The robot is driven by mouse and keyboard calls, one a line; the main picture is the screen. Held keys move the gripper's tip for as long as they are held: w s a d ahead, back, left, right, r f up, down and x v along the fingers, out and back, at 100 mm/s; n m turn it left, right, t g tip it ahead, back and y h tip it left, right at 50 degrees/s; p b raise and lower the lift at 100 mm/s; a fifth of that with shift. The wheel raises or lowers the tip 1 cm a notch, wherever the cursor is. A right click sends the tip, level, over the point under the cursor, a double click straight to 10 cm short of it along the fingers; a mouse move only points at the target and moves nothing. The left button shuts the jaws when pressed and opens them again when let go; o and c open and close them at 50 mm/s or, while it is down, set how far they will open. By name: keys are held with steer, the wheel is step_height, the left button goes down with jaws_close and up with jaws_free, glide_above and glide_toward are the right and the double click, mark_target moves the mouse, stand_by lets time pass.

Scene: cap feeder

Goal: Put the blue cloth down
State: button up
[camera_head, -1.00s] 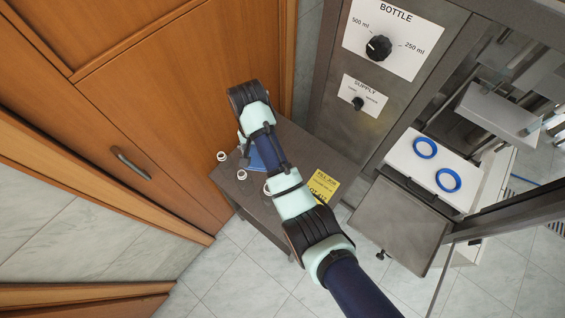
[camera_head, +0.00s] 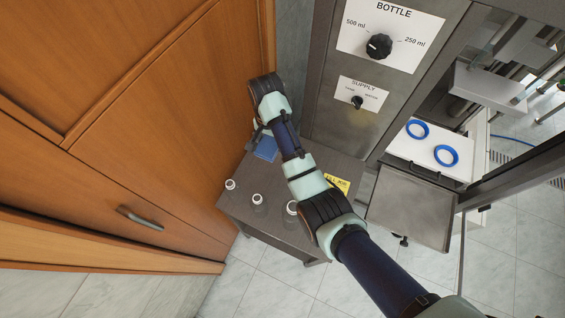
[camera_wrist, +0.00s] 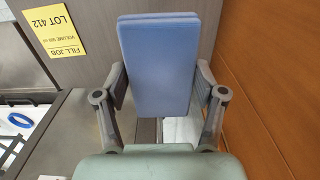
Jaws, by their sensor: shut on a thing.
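The blue cloth (camera_wrist: 158,65) is a flat, folded pad that fills the middle of the wrist view, between the two fingers of my gripper (camera_wrist: 160,95). My gripper is shut on it. In the head view the cloth (camera_head: 266,148) shows as a small blue patch at the back left of the dark side table (camera_head: 240,212), beside my forearm. The fingers are mostly hidden behind the arm there. I cannot tell whether the cloth touches the table.
Several white-capped bottles (camera_head: 257,199) stand along the table's front. A yellow job note (camera_head: 337,183) lies on its right side. A wooden cabinet (camera_head: 150,130) rises close on the left. The machine with its knobs (camera_head: 379,46) and blue rings (camera_head: 445,155) is on the right.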

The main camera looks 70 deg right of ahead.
mark_target(273, 170)
step_height(273, 170, down, 18)
steer(key=b, duration=0.5)
steer(key=shift+f, duration=0.2)
steer(key=o, duration=1.1)
step_height(273, 170, up, 12)
steer(key=p, duration=0.4)
steer(key=shift+r, duration=0.2)
